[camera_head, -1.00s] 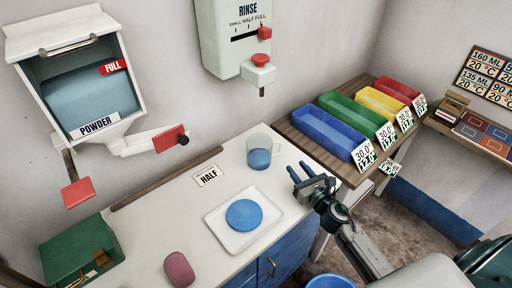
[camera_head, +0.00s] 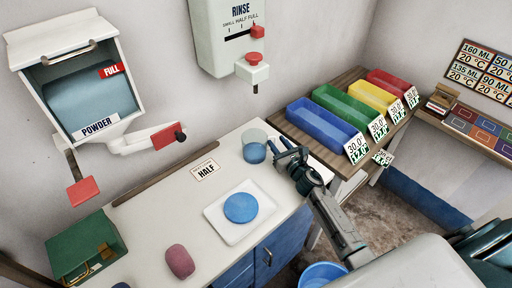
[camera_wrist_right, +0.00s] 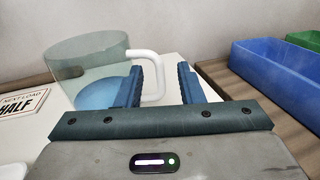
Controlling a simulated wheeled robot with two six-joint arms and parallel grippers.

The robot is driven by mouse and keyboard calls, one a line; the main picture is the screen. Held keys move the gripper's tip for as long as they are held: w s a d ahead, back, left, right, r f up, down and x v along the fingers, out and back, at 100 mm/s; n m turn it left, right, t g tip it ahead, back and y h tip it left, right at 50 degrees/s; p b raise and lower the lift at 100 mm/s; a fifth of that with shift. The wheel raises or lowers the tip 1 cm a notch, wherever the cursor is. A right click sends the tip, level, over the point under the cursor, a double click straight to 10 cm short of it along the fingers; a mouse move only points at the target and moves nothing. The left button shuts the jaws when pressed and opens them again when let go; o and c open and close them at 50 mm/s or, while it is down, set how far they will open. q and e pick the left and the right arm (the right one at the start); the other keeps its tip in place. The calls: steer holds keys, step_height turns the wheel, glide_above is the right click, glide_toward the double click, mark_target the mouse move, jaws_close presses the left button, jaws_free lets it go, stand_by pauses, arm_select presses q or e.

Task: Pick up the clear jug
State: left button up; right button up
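The clear jug (camera_head: 254,141) stands upright on the white counter, with blue in its lower part. It also shows in the right wrist view (camera_wrist_right: 88,60), with its pale handle (camera_wrist_right: 157,68) on the right side. My right gripper (camera_head: 279,148) is at the jug's right side, its fingers pointing at it. In the right wrist view the two dark blue fingers (camera_wrist_right: 160,86) are apart, and the handle shows in the gap between them. Whether a finger touches the handle cannot be told. My left gripper is not in view.
A white tray (camera_head: 212,219) with a blue disc (camera_head: 241,208) and a pink oval piece (camera_head: 180,262) lie in front of the jug. A rinse dispenser (camera_head: 218,45) hangs above. A blue bin (camera_head: 323,133) stands to the right on a wooden shelf.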

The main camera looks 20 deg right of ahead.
jaws_close()
steer(key=shift+r, duration=0.2)
